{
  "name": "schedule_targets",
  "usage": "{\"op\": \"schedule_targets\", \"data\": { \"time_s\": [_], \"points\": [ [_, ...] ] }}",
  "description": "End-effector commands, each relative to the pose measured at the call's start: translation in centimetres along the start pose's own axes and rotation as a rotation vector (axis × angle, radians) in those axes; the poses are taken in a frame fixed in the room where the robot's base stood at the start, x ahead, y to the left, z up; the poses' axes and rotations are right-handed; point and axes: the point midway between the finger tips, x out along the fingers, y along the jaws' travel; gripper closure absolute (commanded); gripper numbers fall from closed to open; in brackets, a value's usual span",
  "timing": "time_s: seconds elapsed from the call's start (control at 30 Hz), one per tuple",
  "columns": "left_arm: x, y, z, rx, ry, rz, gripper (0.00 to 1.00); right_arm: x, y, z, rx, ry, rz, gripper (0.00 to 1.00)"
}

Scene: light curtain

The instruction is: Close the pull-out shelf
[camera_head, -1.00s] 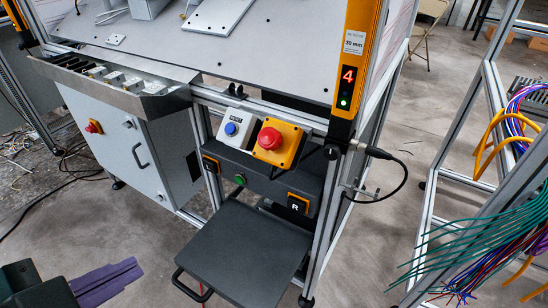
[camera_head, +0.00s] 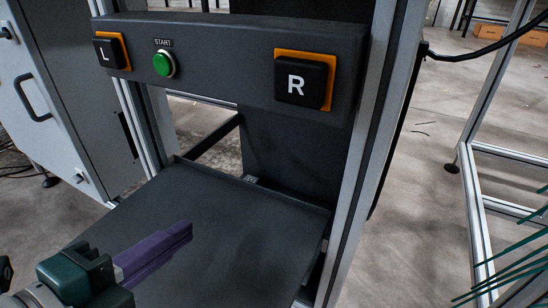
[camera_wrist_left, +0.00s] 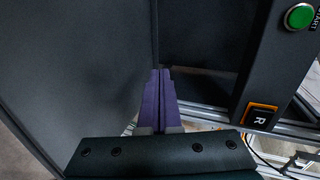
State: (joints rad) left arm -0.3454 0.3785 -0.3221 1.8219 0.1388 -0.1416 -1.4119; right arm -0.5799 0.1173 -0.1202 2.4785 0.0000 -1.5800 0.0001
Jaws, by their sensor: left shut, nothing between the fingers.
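The pull-out shelf (camera_head: 250,230) is a flat dark grey panel, standing out from the workstation frame below the button bar. In the left wrist view the shelf (camera_wrist_left: 75,70) fills the left side. My left gripper (camera_head: 188,230), with purple fingers, reaches in from the lower left and overlaps the shelf's surface in the head view. Its fingers are shut and empty. In the left wrist view the fingertips (camera_wrist_left: 160,72) lie near an edge of the dark panel; I cannot tell whether they touch it. The shelf's front handle is out of view. My right gripper is not in view.
A dark button bar above the shelf carries an L button (camera_head: 108,52), a green START button (camera_head: 163,64) and an R button (camera_head: 300,80). A metal upright (camera_head: 362,160) stands right of the shelf. A grey cabinet (camera_head: 60,100) is at left. Green wires (camera_head: 505,265) hang at lower right.

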Motion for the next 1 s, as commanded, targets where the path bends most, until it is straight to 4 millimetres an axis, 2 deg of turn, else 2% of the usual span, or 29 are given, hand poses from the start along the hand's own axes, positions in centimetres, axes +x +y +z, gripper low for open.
{"op": "schedule_targets", "data": {
  "time_s": [0.03,0.1,0.37,0.47,0.8,1.0],
  "points": [
    [1.3,2.0,0.3,0.022,0.007,-0.011,1.0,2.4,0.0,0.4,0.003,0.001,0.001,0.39],
    [2.3,2.4,0.5,0.047,0.016,-0.025,1.0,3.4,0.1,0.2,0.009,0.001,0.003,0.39],
    [3.5,2.9,0.5,0.075,0.026,-0.039,1.0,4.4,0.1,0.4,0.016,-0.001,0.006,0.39],
    [4.7,3.0,0.4,0.073,0.025,-0.04,1.0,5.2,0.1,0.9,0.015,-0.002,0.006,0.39],
    [12.1,2.9,0.2,0.071,0.025,-0.042,1.0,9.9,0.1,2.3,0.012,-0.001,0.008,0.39],
    [15.1,1.9,0.1,0.07,0.026,-0.042,1.0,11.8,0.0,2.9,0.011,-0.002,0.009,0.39]
  ]
}}
